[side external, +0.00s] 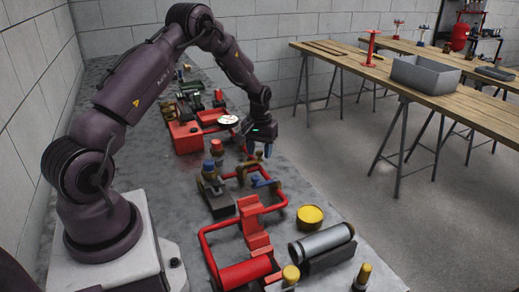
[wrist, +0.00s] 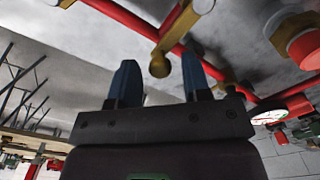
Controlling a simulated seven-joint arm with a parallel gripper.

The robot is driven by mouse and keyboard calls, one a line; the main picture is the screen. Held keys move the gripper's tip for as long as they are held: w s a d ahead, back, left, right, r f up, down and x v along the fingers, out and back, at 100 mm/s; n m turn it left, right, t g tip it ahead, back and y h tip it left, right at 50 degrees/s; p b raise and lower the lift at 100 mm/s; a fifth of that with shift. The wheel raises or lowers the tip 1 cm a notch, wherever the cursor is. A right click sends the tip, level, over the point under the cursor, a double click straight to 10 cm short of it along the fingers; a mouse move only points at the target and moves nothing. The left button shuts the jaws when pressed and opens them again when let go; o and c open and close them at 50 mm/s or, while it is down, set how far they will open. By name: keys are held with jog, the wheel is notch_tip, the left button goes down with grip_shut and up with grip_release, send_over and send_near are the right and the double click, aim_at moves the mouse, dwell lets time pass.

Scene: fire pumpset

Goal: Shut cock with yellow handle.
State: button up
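The cock's yellow-brass handle (wrist: 174,32) crosses a red pipe in the wrist view. Its rounded end (wrist: 160,67) lies in the gap between my fingers in the picture. My gripper (wrist: 160,62) is open, with one blue-grey finger on each side of that end. I see no clear contact between finger and handle. In the side view my gripper (side external: 260,151) points down over the red pipework, with a small yellowish part (side external: 259,156) at its fingertips. The rest of the cock is too small to make out there.
A red pipe frame (side external: 205,250), a grey cylinder (side external: 322,241) and a yellow round cap (side external: 310,215) are at the near end of the grey bench. A red box (side external: 186,137) and a white-faced gauge (side external: 228,120) are farther back. A red-capped fitting (wrist: 303,45) is close at right.

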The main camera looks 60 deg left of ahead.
aim_at(257, 160)
grip_shut()
jog(key=shift+d+m, duration=0.15)
jog(key=shift+m, duration=0.15)
jog(key=d+m, duration=0.1)
jog(key=m, duration=0.1)
jog(key=shift+s+d+m, duration=0.1)
jog(key=shift+d+m, duration=0.05)
jog(key=shift+m, duration=0.15)
jog(key=d+m, duration=0.1)
jog(key=m, duration=0.1)
jog(key=s+d+m, duration=0.1)
jog(key=m, duration=0.1)
jog(key=shift+d+m, duration=0.1)
jog(key=shift+m, duration=0.2)
jog(key=m, duration=0.1)
jog(key=s+d+m, duration=0.1)
jog(key=m, duration=0.1)
jog(key=s+m, duration=0.1)
jog(key=shift+d, duration=0.25)
jog(key=m, duration=0.1)
jog(key=s+m, duration=0.1)
jog(key=m, duration=0.1)
jog(key=s+m, duration=0.1)
jog(key=shift+d, duration=0.3)
jog(key=shift+s+m, duration=0.4)
jog(key=shift+m, duration=0.7)
